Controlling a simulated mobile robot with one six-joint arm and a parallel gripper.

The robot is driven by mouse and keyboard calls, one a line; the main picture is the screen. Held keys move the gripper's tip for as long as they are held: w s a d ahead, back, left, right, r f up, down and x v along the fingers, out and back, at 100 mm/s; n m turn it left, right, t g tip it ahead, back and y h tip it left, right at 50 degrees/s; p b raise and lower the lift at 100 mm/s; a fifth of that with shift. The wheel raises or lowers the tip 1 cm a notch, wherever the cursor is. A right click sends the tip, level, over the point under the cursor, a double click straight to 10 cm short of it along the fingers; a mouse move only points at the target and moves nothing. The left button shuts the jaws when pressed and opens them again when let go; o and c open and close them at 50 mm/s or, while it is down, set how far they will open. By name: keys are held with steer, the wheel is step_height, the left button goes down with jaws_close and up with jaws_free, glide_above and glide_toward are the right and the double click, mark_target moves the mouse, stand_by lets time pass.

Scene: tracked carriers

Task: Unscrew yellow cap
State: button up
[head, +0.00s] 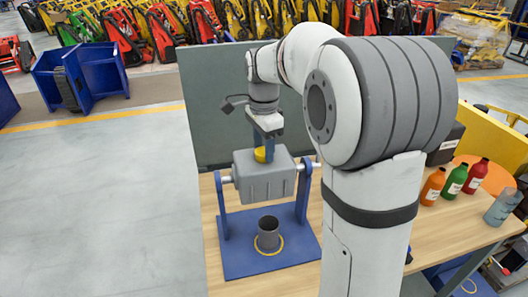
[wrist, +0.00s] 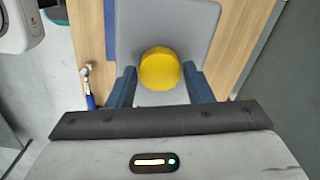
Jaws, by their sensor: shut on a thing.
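The yellow cap (head: 261,154) sits on top of a grey box-shaped tank (head: 262,182). The tank hangs on a horizontal bar between two blue uprights of a stand. In the wrist view the yellow cap (wrist: 160,69) lies between the two blue fingers of my gripper (wrist: 161,80), with the tank's grey top (wrist: 200,25) below it. My gripper (head: 265,150) points down from above and is shut on the cap. In the head view the fingers partly cover the cap.
A dark grey cup (head: 268,234) stands on the blue base (head: 232,258) under the tank. Orange, green and red bottles (head: 455,180) stand at the table's right. A grey panel (head: 205,95) rises behind. A hammer-like tool (wrist: 88,88) lies on the wooden table.

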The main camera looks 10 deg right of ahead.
steer(key=n+p, duration=0.1)
steer(key=n, duration=0.6)
steer(key=n, duration=0.3)
steer(key=shift+p, duration=0.3)
steer(key=n, duration=0.4)
steer(key=shift+n+p, duration=0.35)
steer(key=shift+n, duration=1.15)
